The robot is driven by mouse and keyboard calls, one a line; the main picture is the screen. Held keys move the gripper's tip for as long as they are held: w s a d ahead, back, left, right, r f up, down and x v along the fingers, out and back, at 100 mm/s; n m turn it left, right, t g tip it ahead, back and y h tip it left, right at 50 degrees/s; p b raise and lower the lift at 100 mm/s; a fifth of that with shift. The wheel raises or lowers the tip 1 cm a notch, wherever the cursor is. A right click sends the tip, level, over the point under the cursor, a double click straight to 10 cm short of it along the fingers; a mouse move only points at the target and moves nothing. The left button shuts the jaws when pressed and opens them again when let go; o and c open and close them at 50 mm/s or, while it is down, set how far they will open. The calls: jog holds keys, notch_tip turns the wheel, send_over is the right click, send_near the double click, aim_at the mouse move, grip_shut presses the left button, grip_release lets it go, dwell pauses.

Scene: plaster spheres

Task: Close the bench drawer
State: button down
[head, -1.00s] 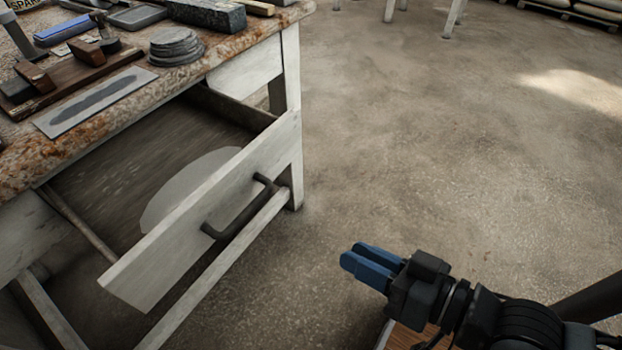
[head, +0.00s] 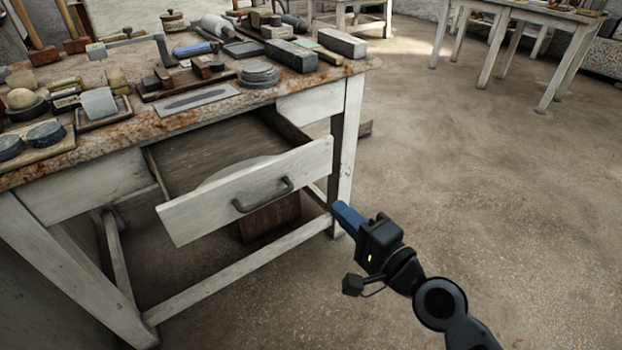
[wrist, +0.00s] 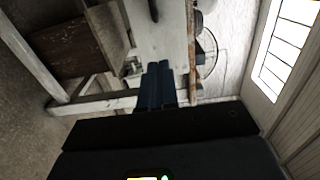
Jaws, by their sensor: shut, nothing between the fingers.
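The bench drawer (head: 250,187) stands pulled out of the workbench (head: 88,183). Its whitish front carries a dark bar handle (head: 263,195), and a pale rounded sheet (head: 235,168) lies inside. My gripper (head: 343,215), with blue fingers, is shut and empty. In the head view it is in front and to the right of the drawer front's right end, with floor visible around it. In the wrist view the blue fingers (wrist: 156,85) point toward a whitish wooden panel; I cannot tell the gap to it.
The bench top holds several tools, blocks and a stack of grey discs (head: 259,75). The bench's right front leg (head: 346,150) stands close to my gripper. A brown box (head: 270,218) is under the drawer. Open floor (head: 480,200) lies to the right.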

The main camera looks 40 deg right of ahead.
aim_at(260, 144)
jog(key=w+p, duration=0.1)
jog(key=w, duration=1)
jog(key=shift+w+p, duration=0.25)
jog(key=shift+p, duration=0.05)
jog(key=w+b, duration=0.5)
jog(key=w, duration=1.5)
jog(key=shift+f, duration=0.1)
jog(key=shift+w, duration=0.45)
jog(key=shift+w+r, duration=0.2)
jog(key=shift+r, duration=0.1)
jog(key=shift+f, duration=0.1)
